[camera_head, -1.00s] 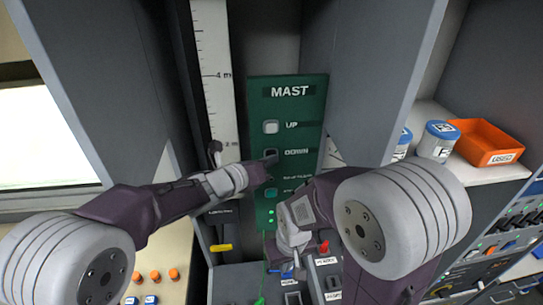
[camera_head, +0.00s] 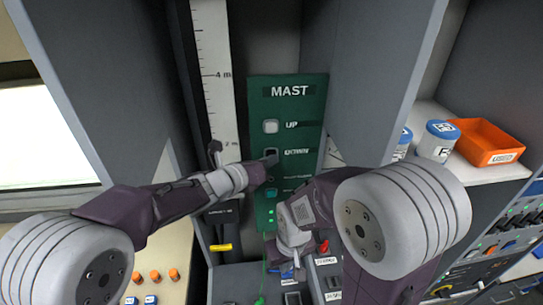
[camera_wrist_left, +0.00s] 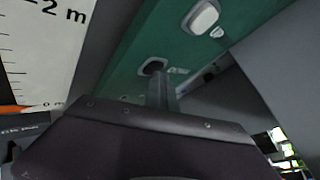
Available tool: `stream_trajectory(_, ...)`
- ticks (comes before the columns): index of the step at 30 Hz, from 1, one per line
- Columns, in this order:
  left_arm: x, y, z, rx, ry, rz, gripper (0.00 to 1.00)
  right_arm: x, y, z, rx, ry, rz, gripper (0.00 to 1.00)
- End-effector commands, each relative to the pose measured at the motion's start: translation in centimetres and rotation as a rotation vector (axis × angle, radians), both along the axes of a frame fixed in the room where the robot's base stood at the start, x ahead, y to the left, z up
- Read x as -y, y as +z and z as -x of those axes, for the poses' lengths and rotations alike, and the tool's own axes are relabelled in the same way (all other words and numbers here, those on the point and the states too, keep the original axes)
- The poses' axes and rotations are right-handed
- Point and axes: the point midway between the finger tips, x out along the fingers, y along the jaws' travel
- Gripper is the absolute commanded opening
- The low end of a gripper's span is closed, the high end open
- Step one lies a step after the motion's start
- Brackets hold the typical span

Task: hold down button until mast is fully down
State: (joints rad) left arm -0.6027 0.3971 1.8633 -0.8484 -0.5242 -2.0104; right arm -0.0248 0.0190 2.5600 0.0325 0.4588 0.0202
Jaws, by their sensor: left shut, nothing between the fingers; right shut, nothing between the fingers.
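The green MAST panel (camera_head: 289,108) stands upright in a recess. It has a white UP button (camera_head: 270,126), which also shows in the left wrist view (camera_wrist_left: 203,16), and a dark DOWN button (camera_head: 270,152) below. My left gripper (camera_head: 271,160) is shut, its fingertips at the DOWN button. In the left wrist view the fingertips (camera_wrist_left: 157,78) overlap the lower edge of the dark button (camera_wrist_left: 152,66); whether they press it in, I cannot tell. The white height scale (camera_head: 215,90) stands left of the panel. My right gripper (camera_head: 283,250) is shut and empty, low before the panel.
A teal button (camera_head: 271,193) and small green lights (camera_head: 271,213) sit lower on the panel. Grey walls flank it. Switches (camera_head: 322,248) lie below. An orange bin (camera_head: 485,143) and labelled jars (camera_head: 438,140) stand on the right shelf. An orange strip (camera_wrist_left: 15,108) shows near the scale's 0 m mark.

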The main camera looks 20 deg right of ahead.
Motion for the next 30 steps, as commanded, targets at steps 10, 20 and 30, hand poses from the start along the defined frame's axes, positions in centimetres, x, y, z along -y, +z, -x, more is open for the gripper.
stream_trajectory(10, -0.4, -0.1, 1.5, 0.001, 0.000, 0.001, 0.00, 0.0, -1.6, 0.0, 0.000, 0.000, 0.000, 0.00)
stream_trajectory(20, -0.5, -0.3, 2.2, 0.001, -0.001, 0.001, 0.00, 0.0, -2.4, 0.0, 0.000, 0.000, 0.000, 0.00)
stream_trajectory(30, -1.4, -0.3, 5.5, 0.002, -0.002, 0.001, 0.00, 0.0, -4.8, 0.0, 0.000, 0.000, 0.000, 0.00)
